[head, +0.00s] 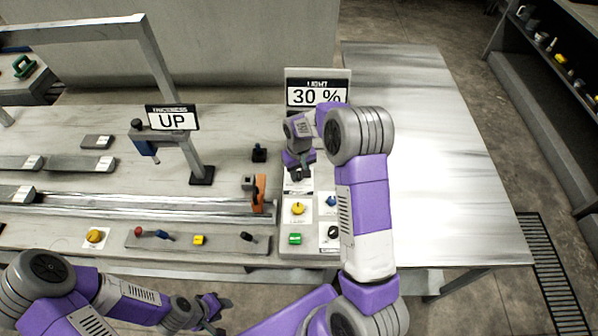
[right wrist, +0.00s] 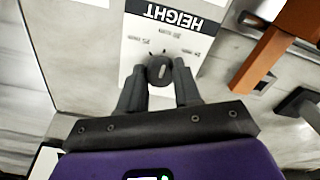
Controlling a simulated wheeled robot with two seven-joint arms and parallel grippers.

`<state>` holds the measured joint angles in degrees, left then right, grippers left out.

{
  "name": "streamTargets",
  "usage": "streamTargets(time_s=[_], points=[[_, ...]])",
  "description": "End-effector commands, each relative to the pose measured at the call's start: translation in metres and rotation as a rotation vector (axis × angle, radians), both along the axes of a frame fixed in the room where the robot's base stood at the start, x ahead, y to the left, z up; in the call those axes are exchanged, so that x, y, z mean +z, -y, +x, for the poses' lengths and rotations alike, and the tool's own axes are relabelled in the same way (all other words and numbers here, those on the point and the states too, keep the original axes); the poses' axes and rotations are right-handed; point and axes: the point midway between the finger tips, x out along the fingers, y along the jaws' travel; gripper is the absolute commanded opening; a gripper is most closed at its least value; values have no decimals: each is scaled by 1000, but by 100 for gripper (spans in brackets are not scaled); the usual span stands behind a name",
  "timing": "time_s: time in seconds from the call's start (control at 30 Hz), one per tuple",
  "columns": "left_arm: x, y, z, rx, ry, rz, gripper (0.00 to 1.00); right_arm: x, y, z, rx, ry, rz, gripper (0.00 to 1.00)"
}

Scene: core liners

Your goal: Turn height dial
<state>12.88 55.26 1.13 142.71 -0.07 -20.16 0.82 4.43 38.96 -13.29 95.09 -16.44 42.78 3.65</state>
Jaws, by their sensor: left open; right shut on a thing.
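The height dial (right wrist: 161,70) is a dark round knob with a light pointer line, on a white plate (right wrist: 137,48) labelled HEIGHT, upside down in the right wrist view. My right gripper (right wrist: 160,82) has its two fingers on either side of the knob and is shut on it. In the head view my right gripper (head: 299,173) reaches down onto the upper part of the control panel (head: 285,247) and hides the dial. My left gripper (head: 214,306) is open and empty in front of the bench's front edge.
A sign reading 30 % (head: 317,96) stands behind the panel, and an UP sign (head: 172,118) stands to the left. A yellow knob (head: 297,208), a green button (head: 295,239) and an orange block (head: 259,193) are close by. The bench at right (head: 440,150) is bare.

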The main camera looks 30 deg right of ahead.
Motion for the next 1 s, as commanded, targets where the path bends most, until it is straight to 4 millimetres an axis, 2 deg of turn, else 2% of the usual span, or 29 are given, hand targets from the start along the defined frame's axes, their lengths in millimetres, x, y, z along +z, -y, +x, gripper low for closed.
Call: streamTargets(time_s=[0.2,0.23,0.4,0.73,1.0], points=[[0,0,0,0,0,0,43,1,0,1,-1,3,0,2],[0,0,0,0,0,0,43,1,0,1,-1,3,0,34],[0,0,0,0,0,0,43,0,0,0,-1,2,0,58],[1,0,0,0,0,0,43,5,0,1,-2,2,0,58],[7,0,0,0,0,0,43,49,0,1,-1,6,-1,58]])
